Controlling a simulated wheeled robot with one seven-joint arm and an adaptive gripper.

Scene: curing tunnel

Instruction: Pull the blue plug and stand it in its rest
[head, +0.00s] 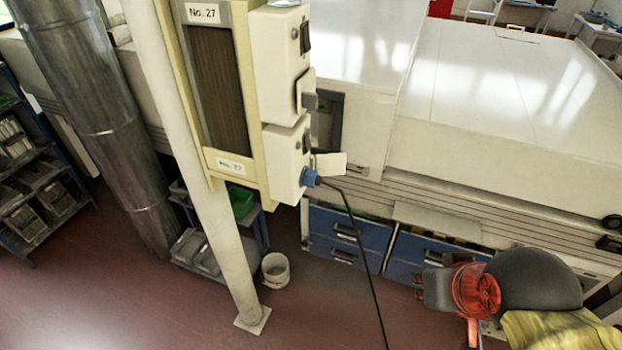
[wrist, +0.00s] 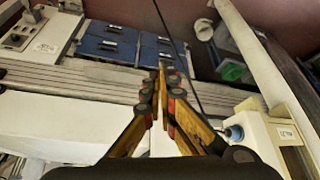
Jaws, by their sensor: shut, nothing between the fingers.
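The blue plug (head: 310,178) sits in the lower white socket box (head: 288,160) on the cream panel marked No. 27, below an open white flap (head: 330,165). A black cable (head: 352,225) hangs from it. In the wrist view the blue plug (wrist: 234,132) is at the lower right. My gripper (wrist: 162,68) is shut and empty, its yellow fingers together. In that view it is left of the plug and apart from it. I cannot make out the plug's rest with certainty.
An upper socket box (head: 281,65) has a grey fitting on its side. A pale post (head: 215,215) stands left of the panel. A large white machine (head: 480,110) and blue drawers (head: 347,237) lie behind. A white bucket (head: 276,270) is on the floor.

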